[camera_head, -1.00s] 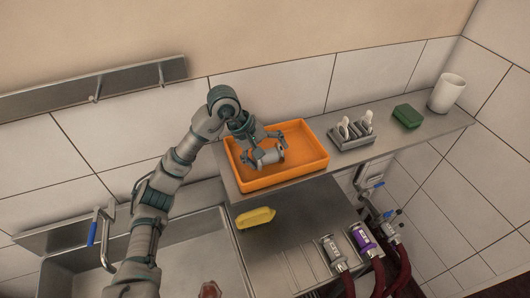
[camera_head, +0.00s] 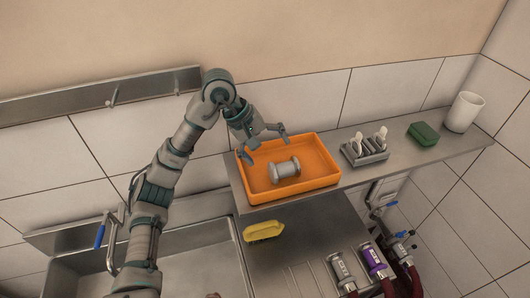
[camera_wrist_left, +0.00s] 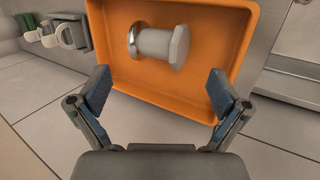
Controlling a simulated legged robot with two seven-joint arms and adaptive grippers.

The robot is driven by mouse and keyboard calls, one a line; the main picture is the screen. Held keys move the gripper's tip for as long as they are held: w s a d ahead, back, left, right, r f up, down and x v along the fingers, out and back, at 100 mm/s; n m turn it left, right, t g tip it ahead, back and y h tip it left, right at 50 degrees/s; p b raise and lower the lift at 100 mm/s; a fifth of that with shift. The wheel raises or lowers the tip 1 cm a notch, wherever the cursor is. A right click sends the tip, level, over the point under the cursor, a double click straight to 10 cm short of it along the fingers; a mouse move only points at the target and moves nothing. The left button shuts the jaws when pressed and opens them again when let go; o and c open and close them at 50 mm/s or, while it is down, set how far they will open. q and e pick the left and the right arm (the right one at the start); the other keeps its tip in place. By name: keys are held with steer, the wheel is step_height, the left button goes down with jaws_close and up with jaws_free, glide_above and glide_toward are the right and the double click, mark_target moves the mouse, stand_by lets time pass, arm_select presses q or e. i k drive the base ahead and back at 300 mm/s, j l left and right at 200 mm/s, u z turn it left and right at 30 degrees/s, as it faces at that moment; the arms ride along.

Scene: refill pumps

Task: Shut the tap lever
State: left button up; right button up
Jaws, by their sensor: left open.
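A tap with a blue lever (camera_head: 100,236) stands at the left by the sink. The lever hangs downward beside the bent metal pipe. Other small blue levers (camera_head: 392,204) sit on the pipework at the right, under the shelf. My left gripper (camera_head: 262,146) is open and empty, above the back left of the orange tray (camera_head: 330,180). It is far from every blue lever. A grey spool-shaped fitting (camera_head: 285,171) lies in the tray, apart from the fingers. The wrist view shows the fitting (camera_wrist_left: 155,44) beyond the open fingertips (camera_wrist_left: 158,90). My right gripper is out of view.
The shelf (camera_head: 430,158) also holds a grey rack (camera_head: 364,151) with white-topped items, a green block (camera_head: 423,133) and a white cup (camera_head: 464,112). Below are a yellow brush (camera_head: 263,231), silver and purple hose fittings (camera_head: 373,260), and the sink (camera_head: 205,258).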

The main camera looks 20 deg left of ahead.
mark_target(108, 215)
steer(key=k, duration=2)
